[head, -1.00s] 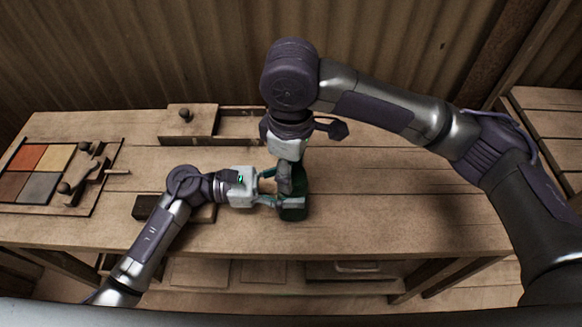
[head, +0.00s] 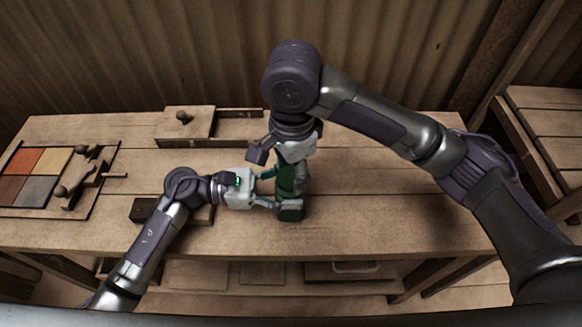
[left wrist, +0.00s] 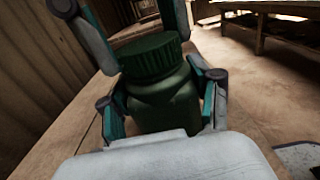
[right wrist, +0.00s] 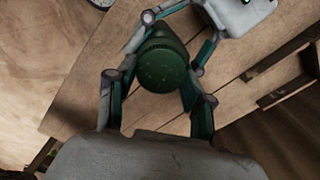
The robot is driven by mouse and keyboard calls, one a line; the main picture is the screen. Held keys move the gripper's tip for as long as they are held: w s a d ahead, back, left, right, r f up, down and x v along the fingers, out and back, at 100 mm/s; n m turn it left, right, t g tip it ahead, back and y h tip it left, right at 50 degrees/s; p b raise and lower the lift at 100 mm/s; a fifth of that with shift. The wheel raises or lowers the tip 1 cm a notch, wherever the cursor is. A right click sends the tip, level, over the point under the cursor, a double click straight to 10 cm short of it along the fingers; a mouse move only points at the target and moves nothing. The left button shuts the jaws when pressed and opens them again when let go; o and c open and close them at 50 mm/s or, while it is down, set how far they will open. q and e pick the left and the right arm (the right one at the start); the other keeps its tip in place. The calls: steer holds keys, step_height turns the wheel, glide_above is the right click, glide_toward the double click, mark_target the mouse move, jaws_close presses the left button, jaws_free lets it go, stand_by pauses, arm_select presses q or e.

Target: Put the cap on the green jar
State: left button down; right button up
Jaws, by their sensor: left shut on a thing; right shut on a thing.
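The green jar (left wrist: 165,102) stands upright between the fingers of my left gripper (left wrist: 160,108), which is shut on its body. The dark green ribbed cap (left wrist: 152,57) sits on the jar's top and looks level; I cannot tell how tight it is. My right gripper (right wrist: 153,92) is shut on the cap from above, with a finger on each side. The right wrist view shows the cap's round top (right wrist: 163,62). In the head view the jar (head: 287,183) is partly hidden by both grippers, my left (head: 277,191) and my right (head: 288,168).
The wooden workbench (head: 390,205) is clear to the right. A tray of coloured tiles (head: 40,178) with dark knobbed tools (head: 73,187) lies at the left. A wooden box with a knob (head: 187,123) is at the back, and a dark block (head: 145,209) lies behind my left forearm.

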steer(key=m, duration=0.2)
steer(key=shift+m, duration=0.4)
steer(key=o, duration=0.7)
steer(key=shift+r, duration=0.1)
steer(key=shift+r, duration=2.2)
steer(key=shift+c, duration=0.4)
